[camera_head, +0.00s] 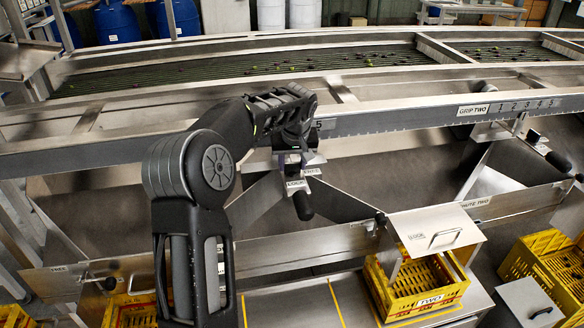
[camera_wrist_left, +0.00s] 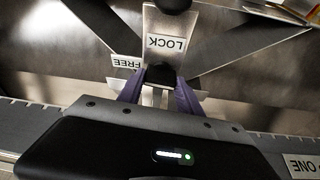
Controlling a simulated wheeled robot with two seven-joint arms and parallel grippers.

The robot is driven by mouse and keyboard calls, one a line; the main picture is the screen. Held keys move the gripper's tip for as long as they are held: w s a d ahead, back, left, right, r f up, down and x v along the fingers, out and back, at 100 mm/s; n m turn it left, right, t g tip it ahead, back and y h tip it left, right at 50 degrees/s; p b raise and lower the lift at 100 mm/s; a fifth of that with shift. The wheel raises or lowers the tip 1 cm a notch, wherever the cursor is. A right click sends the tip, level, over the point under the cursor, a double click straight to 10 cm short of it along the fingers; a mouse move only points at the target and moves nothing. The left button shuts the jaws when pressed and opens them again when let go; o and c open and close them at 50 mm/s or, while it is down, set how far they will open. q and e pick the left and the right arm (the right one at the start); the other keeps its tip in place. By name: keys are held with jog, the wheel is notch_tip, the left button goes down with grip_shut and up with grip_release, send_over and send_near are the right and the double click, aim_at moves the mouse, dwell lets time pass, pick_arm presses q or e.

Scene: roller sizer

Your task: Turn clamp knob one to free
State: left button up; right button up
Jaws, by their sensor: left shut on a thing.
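My left gripper (camera_head: 290,160) reaches over the front rail to the clamp bracket below it. In the left wrist view its purple fingertips (camera_wrist_left: 160,92) are shut on the small black clamp knob one (camera_wrist_left: 161,75). The knob sits between a plate marked LOCK (camera_wrist_left: 166,45) and a tab marked FREE (camera_wrist_left: 127,62). Both labels also show in the head view, with LOCK (camera_head: 296,184) left of FREE (camera_head: 311,172). A black handle (camera_head: 303,206) hangs below the bracket. The gripper hides most of the knob in the head view, and I cannot tell how far it is turned. My right gripper is not in view.
The metal rail (camera_head: 400,118) runs across the machine with a GRIP TWO label (camera_head: 473,110). A similar clamp with a black handle (camera_head: 558,161) is at the right. A yellow crate (camera_head: 415,290) marked TWO stands below a hinged metal flap (camera_head: 436,232).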

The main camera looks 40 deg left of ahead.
pick_arm(q)
jog(key=shift+w+n, duration=0.1)
jog(key=shift+n, duration=0.4)
jog(key=o, duration=1.4)
jog(key=v, duration=0.7)
jog(key=shift+d+r, duration=0.15)
jog(key=shift+r, duration=0.25)
